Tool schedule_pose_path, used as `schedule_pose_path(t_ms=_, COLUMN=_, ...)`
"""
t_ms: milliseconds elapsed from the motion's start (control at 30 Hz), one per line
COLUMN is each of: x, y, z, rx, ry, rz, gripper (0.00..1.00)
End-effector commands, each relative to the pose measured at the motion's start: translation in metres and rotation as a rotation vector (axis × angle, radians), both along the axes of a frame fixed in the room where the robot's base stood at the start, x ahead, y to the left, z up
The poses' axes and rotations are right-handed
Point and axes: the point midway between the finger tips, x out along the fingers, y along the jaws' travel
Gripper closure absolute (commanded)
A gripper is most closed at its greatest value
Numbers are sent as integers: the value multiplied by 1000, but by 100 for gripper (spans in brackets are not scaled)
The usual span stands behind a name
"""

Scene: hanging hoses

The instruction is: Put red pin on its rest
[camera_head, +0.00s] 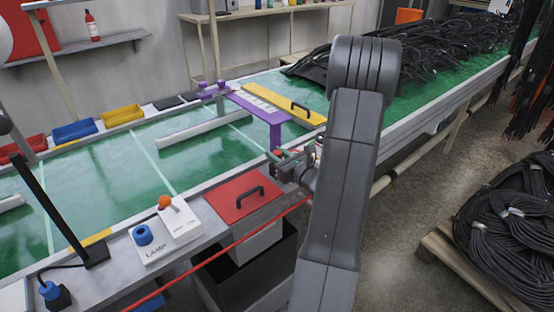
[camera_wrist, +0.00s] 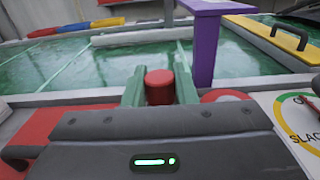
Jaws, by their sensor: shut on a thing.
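The red pin (camera_wrist: 159,87) shows in the wrist view as a round red top between the two green fingers. My gripper (camera_wrist: 160,92) is shut on it. In the head view my gripper (camera_head: 277,155) is over the front edge of the green conveyor, beside a leg of the purple frame. The pin's lower part is hidden behind my gripper body. A round red piece (camera_wrist: 225,96) lies just right of the fingers, partly hidden by the gripper; I cannot tell whether it is the pin's rest.
The purple frame (camera_head: 277,122) stands close by. A yellow panel with a handle (camera_head: 283,104) lies behind it. A red lid (camera_head: 240,196) is in front. A dial marked SLACK (camera_wrist: 306,122) is at right. The lamp box (camera_head: 160,232) stands at left. Black hoses (camera_head: 440,55) cover the far belt.

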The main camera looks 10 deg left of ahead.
Motion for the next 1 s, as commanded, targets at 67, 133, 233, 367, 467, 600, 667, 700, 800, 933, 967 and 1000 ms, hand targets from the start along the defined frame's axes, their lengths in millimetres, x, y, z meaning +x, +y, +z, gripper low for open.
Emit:
schedule_pose_path(t_ms=67, x=0, y=0, z=-11, rx=1, ry=3, rz=-1, gripper=97)
schedule_pose_path(t_ms=133, x=0, y=0, z=-12, rx=1, ry=0, rz=-1, gripper=97)
schedule_pose_path(t_ms=233, x=0, y=0, z=-11, rx=0, ry=-1, rz=-1, gripper=97)
schedule_pose_path(t_ms=367, x=0, y=0, z=-13, rx=1, ry=-1, rz=-1, gripper=97)
schedule_pose_path(t_ms=467, x=0, y=0, z=-16, rx=1, ry=-1, rz=-1, gripper=97)
schedule_pose_path(t_ms=600, x=0, y=0, z=-17, rx=1, ry=-1, rz=-1, gripper=67)
schedule_pose_path(t_ms=667, x=0, y=0, z=-17, rx=1, ry=-1, rz=-1, gripper=55)
schedule_pose_path(t_ms=700, x=0, y=0, z=-17, rx=0, ry=0, rz=-1, gripper=53)
schedule_pose_path(t_ms=800, x=0, y=0, z=-17, rx=0, ry=0, rz=-1, gripper=53)
schedule_pose_path(t_ms=933, x=0, y=0, z=-17, rx=0, ry=0, rz=-1, gripper=53)
schedule_pose_path(t_ms=967, x=0, y=0, z=-16, rx=1, ry=-1, rz=-1, gripper=53)
schedule_pose_path(t_ms=1000, x=0, y=0, z=-15, rx=1, ry=-1, rz=-1, gripper=53)
